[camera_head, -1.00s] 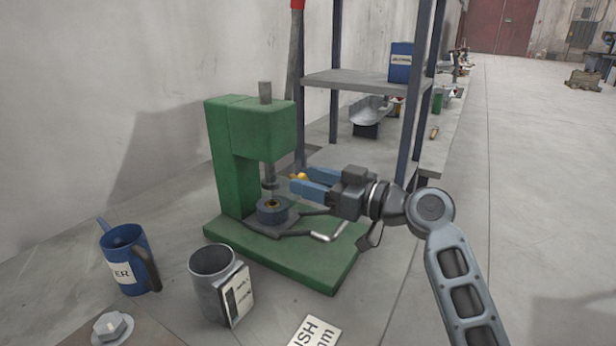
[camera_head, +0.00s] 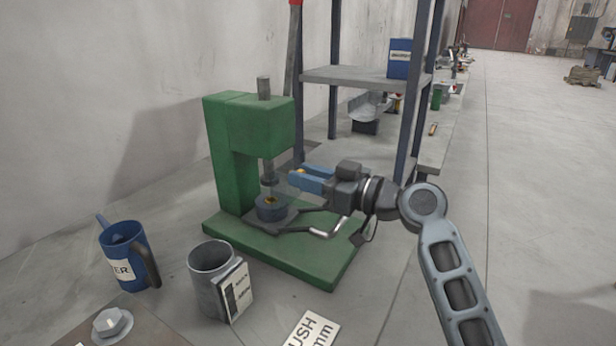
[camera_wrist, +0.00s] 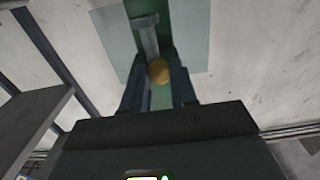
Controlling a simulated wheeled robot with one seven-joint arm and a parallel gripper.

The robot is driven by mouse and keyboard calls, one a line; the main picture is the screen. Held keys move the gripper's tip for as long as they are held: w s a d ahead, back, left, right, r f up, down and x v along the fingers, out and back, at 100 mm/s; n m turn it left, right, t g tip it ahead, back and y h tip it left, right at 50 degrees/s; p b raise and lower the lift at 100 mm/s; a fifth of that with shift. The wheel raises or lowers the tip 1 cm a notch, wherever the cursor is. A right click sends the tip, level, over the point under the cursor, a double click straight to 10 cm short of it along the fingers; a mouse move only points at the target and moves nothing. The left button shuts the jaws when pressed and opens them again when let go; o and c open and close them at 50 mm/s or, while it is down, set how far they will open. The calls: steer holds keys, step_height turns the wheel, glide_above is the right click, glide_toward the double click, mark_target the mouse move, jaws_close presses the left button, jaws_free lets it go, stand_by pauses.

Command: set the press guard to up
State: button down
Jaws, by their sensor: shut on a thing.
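The green press (camera_head: 235,150) stands left of centre in the head view, its ram over a dark round die (camera_head: 272,208) with a brass-coloured centre. The press guard (camera_wrist: 190,40) is a clear, faintly tinted panel in front of the ram in the wrist view; it is hard to make out in the head view. My gripper (camera_head: 296,177) has blue fingers and is shut on this knob at the ram's right side; in the wrist view the fingers (camera_wrist: 158,80) flank the knob. The guard's hinge is not clear.
A silver-ended lever (camera_head: 328,228) lies low under my gripper. A shelf (camera_head: 350,78) stands behind; open floor is at right.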

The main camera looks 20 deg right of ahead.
step_height(320, 180, up, 9)
steer(key=p, duration=0.2)
steer(key=shift+p, duration=0.3)
steer(key=shift+r, duration=0.15)
steer(key=c, duration=1.3)
jaws_free()
steer(key=o, duration=0.4)
steer(key=shift+b+v, duration=0.95)
steer(key=shift+v, duration=3)
